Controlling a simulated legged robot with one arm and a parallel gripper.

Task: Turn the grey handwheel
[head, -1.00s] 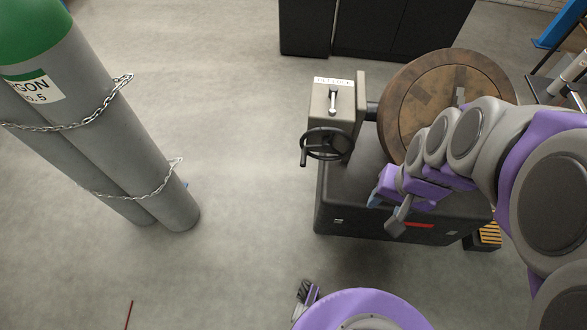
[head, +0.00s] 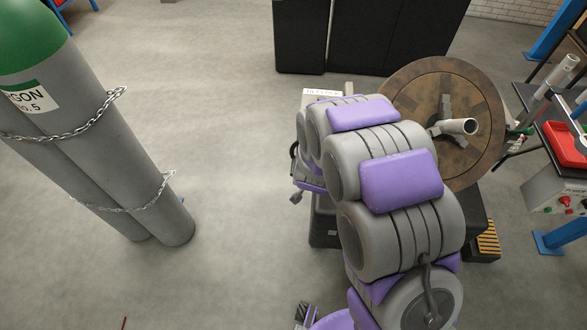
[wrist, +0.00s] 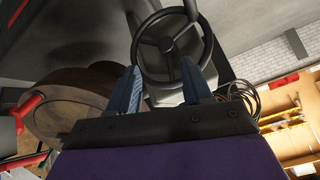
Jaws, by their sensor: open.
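The handwheel (wrist: 167,46) is a dark ring with spokes, a hub and an upright crank knob (wrist: 191,10) on its upper right rim. In the wrist view it lies just beyond my gripper (wrist: 159,66). My gripper is open and empty. Its two blue-grey fingers point at the lower part of the wheel, one to each side of the hub. I cannot tell whether they touch the rim. In the head view my arm hides nearly all of the wheel; only a bit of dark rim (head: 293,153) shows at its left.
The wheel's labelled housing (head: 312,98) is partly hidden by my arm. A large brown round table (head: 398,88) stands to its right. Chained gas cylinders (head: 150,185) stand at the left. Black cabinets (head: 375,35) are at the back. The floor between cylinders and machine is clear.

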